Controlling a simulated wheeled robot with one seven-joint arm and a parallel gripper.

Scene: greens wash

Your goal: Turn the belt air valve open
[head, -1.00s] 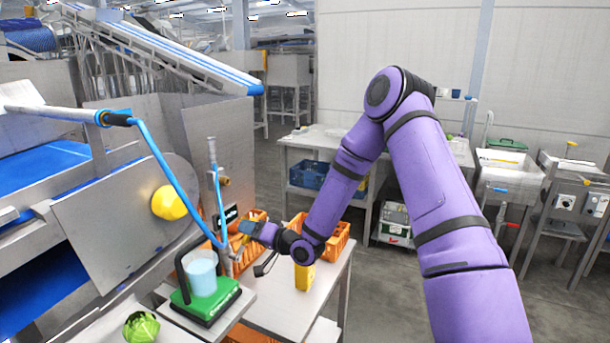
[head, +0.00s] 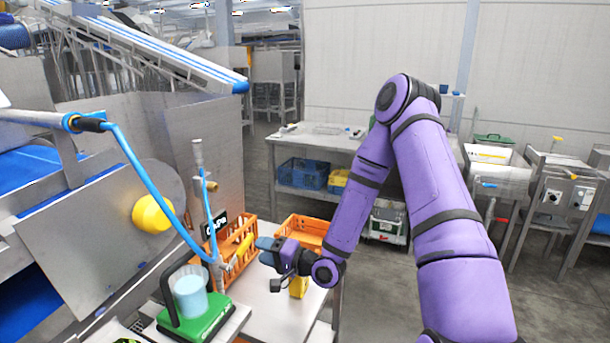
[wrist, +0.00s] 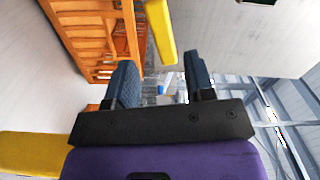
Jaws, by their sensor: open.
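The air valve is on a thin upright pipe (head: 198,155) beside the belt machine, with a blue hose running to it. Its yellow lever (head: 241,252) slants up to the right from the pipe's lower part. My gripper (head: 266,244) is just right of the lever's end, apart from it. In the wrist view my gripper (wrist: 162,82) is open, with nothing between its two dark blue fingers. A yellow bar, which looks like the lever (wrist: 161,32), lies beyond the fingertips there, roughly in line with the gap. The valve's inner position is not visible.
Orange crates (head: 303,228) stand on the steel table (head: 262,311) behind and beside my gripper. A yellow block (head: 299,287) stands below my wrist. A green scale (head: 208,320) with a clear jug (head: 190,296) is at the front left. Open floor lies to the right.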

